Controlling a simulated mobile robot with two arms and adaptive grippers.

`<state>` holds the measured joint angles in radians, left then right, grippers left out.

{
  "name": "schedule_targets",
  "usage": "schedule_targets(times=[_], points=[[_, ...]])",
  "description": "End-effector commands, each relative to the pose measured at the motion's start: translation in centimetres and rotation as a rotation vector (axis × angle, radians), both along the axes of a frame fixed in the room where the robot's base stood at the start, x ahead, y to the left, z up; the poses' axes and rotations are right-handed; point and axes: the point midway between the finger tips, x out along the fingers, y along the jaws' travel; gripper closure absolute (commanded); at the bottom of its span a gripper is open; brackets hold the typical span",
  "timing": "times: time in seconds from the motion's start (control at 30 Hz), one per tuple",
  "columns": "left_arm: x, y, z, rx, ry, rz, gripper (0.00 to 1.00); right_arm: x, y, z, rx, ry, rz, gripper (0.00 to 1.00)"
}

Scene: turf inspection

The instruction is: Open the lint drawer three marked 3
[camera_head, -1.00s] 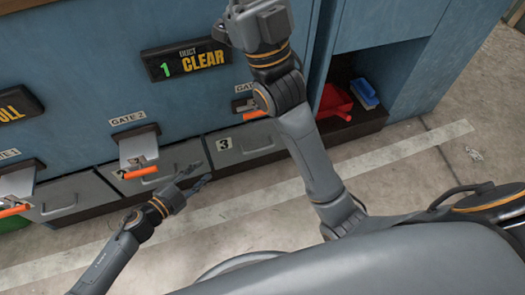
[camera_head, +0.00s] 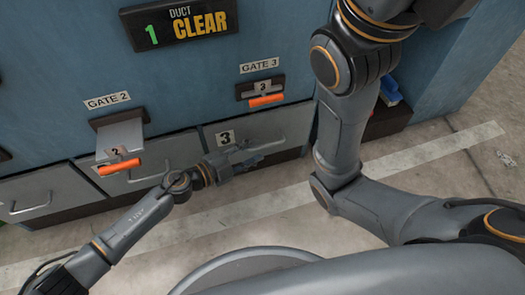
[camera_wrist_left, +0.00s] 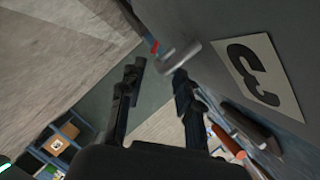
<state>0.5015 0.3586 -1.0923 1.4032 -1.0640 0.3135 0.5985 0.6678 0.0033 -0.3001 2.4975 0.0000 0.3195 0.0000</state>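Lint drawer three (camera_head: 294,126) is a grey front low on the blue cabinet, with a white "3" label (camera_head: 225,137). It looks shut. Its metal handle (camera_head: 274,144) is partly behind my left gripper (camera_head: 252,155), which is close in front of the drawer. In the left wrist view, the two dark fingers (camera_wrist_left: 157,78) are apart with nothing between them. The handle (camera_wrist_left: 178,56) shows just beyond the fingertips, and the "3" label (camera_wrist_left: 260,74) is to the right. I cannot tell whether the fingers touch the handle. My right gripper is out of view.
Gate 3 (camera_head: 262,90) with an orange grip is above the drawer. Gate 2 (camera_head: 120,140) juts out to the left, above another grey drawer (camera_head: 150,168). A sign (camera_head: 180,22) reads "DUCT 1 CLEAR". The concrete floor (camera_head: 240,218) in front is clear.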

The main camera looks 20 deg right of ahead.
Motion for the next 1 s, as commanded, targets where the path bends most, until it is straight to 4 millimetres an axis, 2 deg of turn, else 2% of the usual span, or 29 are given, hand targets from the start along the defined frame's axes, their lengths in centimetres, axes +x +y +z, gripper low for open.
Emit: schedule_targets(times=[0.07, 0.2, 0.6, 0.63, 0.8, 1.0], points=[[0.5, -1.4, -0.6, -0.001, -0.002, -0.002, 0.66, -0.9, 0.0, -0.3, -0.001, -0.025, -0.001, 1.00], [1.1, -2.8, -0.9, 0.000, -0.001, 0.000, 0.66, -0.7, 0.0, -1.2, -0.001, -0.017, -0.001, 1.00], [1.4, -3.6, -0.8, 0.000, 0.001, 0.001, 0.66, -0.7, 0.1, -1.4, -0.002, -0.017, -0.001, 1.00], [1.4, -3.6, -0.8, 0.000, 0.001, 0.001, 0.68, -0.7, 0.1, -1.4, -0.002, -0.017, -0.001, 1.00], [1.4, -3.5, -0.8, 0.000, 0.001, 0.001, 1.00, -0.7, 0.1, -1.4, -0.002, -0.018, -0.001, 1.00], [1.4, -3.5, -0.8, 0.000, 0.001, 0.001, 1.00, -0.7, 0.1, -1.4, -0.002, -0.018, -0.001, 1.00]])
